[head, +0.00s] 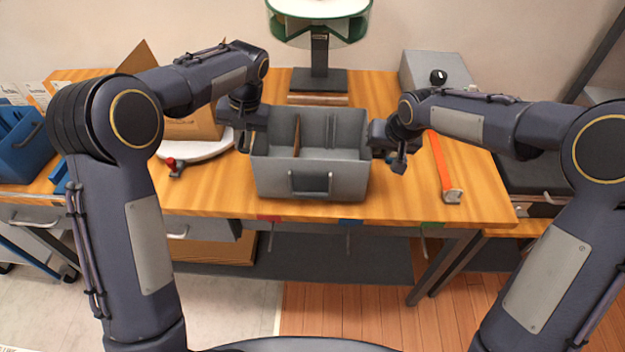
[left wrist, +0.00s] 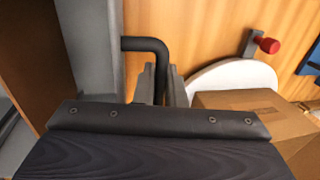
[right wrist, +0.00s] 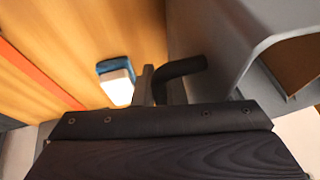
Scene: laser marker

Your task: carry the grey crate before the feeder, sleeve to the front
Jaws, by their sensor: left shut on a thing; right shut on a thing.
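The grey crate (head: 345,180) is over the middle of the wooden table, upright, its open top showing a brown divider (head: 296,135). A dark-framed fitting (head: 311,183), perhaps the sleeve, is on the wall facing me. My left gripper (head: 243,140) is shut on the black handle (left wrist: 146,46) at the crate's left end. My right gripper (head: 398,162) is shut on the black handle (right wrist: 184,69) at its right end. I cannot tell whether the crate's base touches the table. A green and white round device on a dark stand (head: 319,50), possibly the feeder, is behind the crate.
A cardboard box (head: 190,128) and a white round plate (head: 200,151) are left of the crate. A red-knobbed lever (head: 172,165) stands near them. An orange bar (head: 440,165) lies at right, before a grey box (head: 432,70). Blue bins (head: 20,145) are far left.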

